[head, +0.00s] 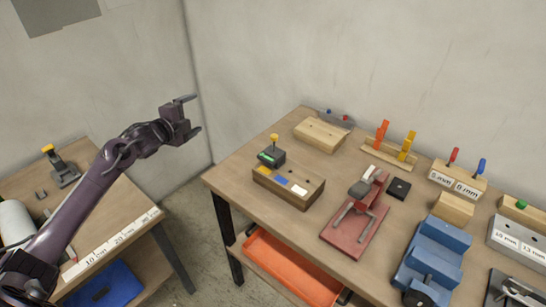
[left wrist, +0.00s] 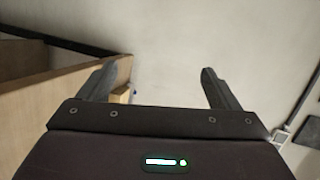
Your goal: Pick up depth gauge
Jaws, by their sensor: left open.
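A small dark device with a yellow knob and a green display (head: 271,156), which looks like the depth gauge, stands upright at the back left of the wooden block (head: 305,197) on the right bench. A dark stand with a yellow top (head: 62,168) is on the left bench; I cannot tell for sure which of the two is the gauge. My left gripper (head: 191,114) is open and empty, raised in front of the wall, left of and apart from the knobbed device. Its spread fingers show in the left wrist view (left wrist: 162,85). My right gripper is not in view.
The right bench (head: 235,180) also holds a red clamp fixture (head: 355,220), a blue vise (head: 432,255), a light wooden block (head: 320,134) and labelled holders (head: 458,178). An orange tray (head: 290,268) is below. A floor gap separates the benches.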

